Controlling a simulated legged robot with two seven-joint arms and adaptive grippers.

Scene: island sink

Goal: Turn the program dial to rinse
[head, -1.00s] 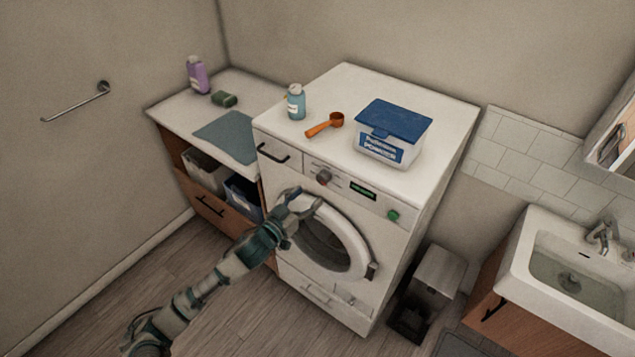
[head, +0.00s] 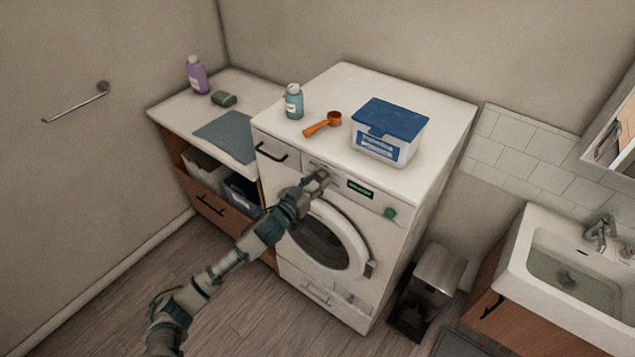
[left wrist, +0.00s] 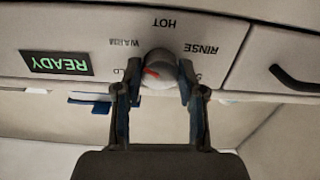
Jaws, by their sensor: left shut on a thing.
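The washing machine (head: 300,262) stands in the middle of the head view. Its grey round program dial (left wrist: 160,66) shows in the left wrist view, upside down, with a red mark on the picture's left side, near WARM and a partly hidden label ending in "LD". The RINSE label (left wrist: 201,48) is on the picture's right side, HOT at the top. My left gripper (head: 319,178) is at the dial on the front panel and hides it in the head view. In the wrist view its fingers (left wrist: 161,76) are shut on the dial from both sides. My right gripper is out of view.
A lit display (left wrist: 57,65) reads READY beside the dial. A green button (head: 390,213), the drawer handle (head: 271,153) and the round door (head: 330,240) are nearby. A powder box (head: 388,132), orange scoop (head: 322,124) and blue bottle (head: 293,102) stand on top.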

